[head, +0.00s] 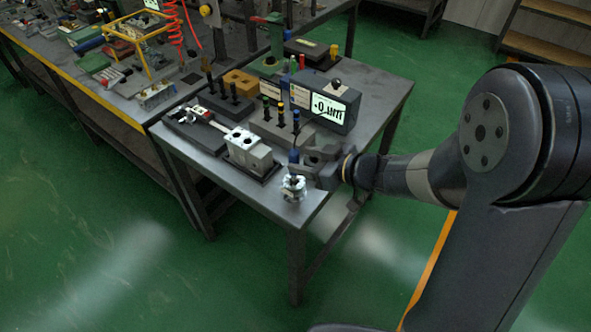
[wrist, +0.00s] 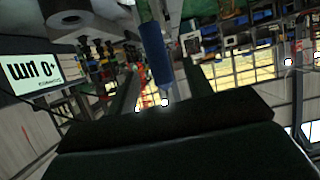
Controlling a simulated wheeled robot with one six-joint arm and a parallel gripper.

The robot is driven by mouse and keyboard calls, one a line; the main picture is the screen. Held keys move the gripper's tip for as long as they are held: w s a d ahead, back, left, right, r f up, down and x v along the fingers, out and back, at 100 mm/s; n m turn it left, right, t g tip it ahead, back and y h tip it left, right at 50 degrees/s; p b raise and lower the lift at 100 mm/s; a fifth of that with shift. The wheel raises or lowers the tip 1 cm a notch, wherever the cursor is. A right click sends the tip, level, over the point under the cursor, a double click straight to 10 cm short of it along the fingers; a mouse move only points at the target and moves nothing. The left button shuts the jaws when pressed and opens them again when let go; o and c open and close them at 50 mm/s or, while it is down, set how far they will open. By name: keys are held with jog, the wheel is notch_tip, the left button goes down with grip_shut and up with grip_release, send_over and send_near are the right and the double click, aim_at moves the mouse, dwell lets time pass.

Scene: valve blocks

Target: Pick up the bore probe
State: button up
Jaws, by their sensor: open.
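The likely bore probe is a slim upright tool with a blue grip (head: 293,156). It stands near the front corner of the table, above a small silver fitting (head: 293,187). The blue grip also shows in the wrist view (wrist: 156,52), with a pale metal end. My gripper (head: 303,156) is open beside the blue grip, coming from the right. In the wrist view the grip appears between the dark fingers; I cannot tell whether either touches it. How the tool meets the silver fitting is unclear.
A silver valve block (head: 248,150) sits just left of my gripper. Behind stand several small coloured-top tools (head: 281,113) and a gauge box with a lit display (head: 328,107). A yellow-brown block (head: 240,82) lies further back. The floor (head: 110,230) before the table is clear.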

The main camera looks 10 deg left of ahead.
jog(key=x, duration=0.5)
jog(key=shift+w+a+r, duration=0.1)
jog(key=shift+w+a, duration=0.05)
jog(key=shift+a, duration=0.2)
jog(key=shift+c, duration=0.3)
grip_shut()
